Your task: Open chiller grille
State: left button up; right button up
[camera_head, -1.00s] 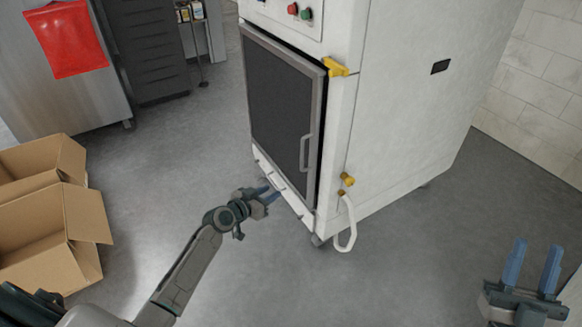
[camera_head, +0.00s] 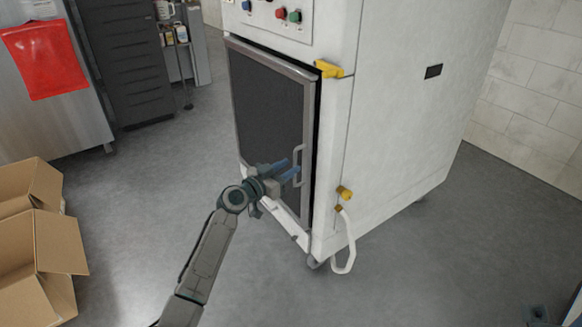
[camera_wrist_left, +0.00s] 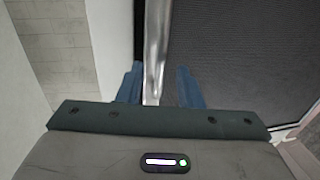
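The chiller grille (camera_head: 268,105) is a dark mesh panel in a grey frame on the front of the white machine, with a dark strip along its right edge. Its pale upright handle (camera_head: 299,166) is on the lower right of the panel. My left gripper (camera_head: 288,169) is at the handle, fingers pointing toward it. In the left wrist view its blue fingers (camera_wrist_left: 159,88) are apart, with a bright upright metal bar between them; I cannot tell whether they touch it. The mesh (camera_wrist_left: 240,50) fills the right there. A small part of my right gripper shows at the bottom right corner.
The white machine (camera_head: 405,100) has yellow fittings and a white hose (camera_head: 347,240) at its lower front corner. Open cardboard boxes (camera_head: 40,260) stand at the left. A steel cabinet with a red sheet (camera_head: 45,58) stands behind. Floor before the machine is clear.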

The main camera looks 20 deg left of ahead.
pick_arm(q)
jog(key=shift+x, duration=0.95)
jog(key=shift+c, duration=0.2)
grip_shut()
